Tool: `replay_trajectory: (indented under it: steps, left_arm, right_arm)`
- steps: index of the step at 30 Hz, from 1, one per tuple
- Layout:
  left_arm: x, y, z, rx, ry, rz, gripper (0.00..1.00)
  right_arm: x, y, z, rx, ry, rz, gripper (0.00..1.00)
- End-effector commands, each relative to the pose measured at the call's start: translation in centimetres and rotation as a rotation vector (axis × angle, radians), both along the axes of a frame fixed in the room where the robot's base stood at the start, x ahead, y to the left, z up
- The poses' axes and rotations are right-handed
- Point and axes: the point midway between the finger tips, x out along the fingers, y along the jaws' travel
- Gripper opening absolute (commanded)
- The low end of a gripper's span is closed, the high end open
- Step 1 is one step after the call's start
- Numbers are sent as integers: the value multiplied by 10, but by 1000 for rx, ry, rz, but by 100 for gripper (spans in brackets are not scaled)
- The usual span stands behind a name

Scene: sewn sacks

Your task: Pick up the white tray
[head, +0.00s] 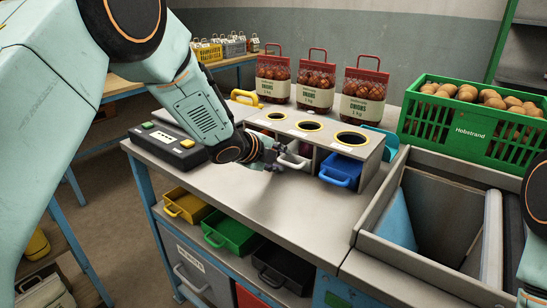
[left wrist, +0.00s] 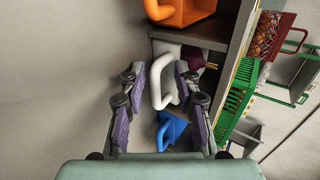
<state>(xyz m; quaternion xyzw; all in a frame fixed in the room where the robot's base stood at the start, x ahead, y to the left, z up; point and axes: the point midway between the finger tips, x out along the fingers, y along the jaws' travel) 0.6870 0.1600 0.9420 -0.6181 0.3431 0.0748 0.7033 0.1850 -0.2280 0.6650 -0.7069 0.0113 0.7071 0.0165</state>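The white tray (head: 293,160) sits in the middle bay under the low bench stand, with its handle facing out. In the left wrist view the white tray's looped handle (left wrist: 158,88) shows between my finger pairs. My left gripper (head: 272,157) is just in front of the stand and partly covers the tray. It also shows in the left wrist view (left wrist: 160,85), with its fingers spread apart on both sides of the handle. I cannot tell if either finger touches it. My right gripper is not in view.
The stand (head: 362,150) has several round holes on top. A blue tray (head: 341,168) is in the bay to the right. Onion sacks (head: 315,85) stand behind, a green potato crate (head: 475,120) at right. A black button box (head: 167,148) lies at left. The front benchtop is clear.

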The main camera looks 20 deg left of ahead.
Motion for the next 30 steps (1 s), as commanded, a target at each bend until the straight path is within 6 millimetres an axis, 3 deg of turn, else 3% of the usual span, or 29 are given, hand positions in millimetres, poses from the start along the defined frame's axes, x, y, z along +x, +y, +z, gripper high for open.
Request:
replay_trajectory:
  steps: [8,19,30]
  left_arm:
    - [0,0,-1,0,0,0,31]
    - [0,0,-1,0,1,1,0]
    - [0,0,-1,1,3,1,0]
  right_arm:
    - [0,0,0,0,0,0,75]
    - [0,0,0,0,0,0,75]
    - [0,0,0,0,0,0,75]
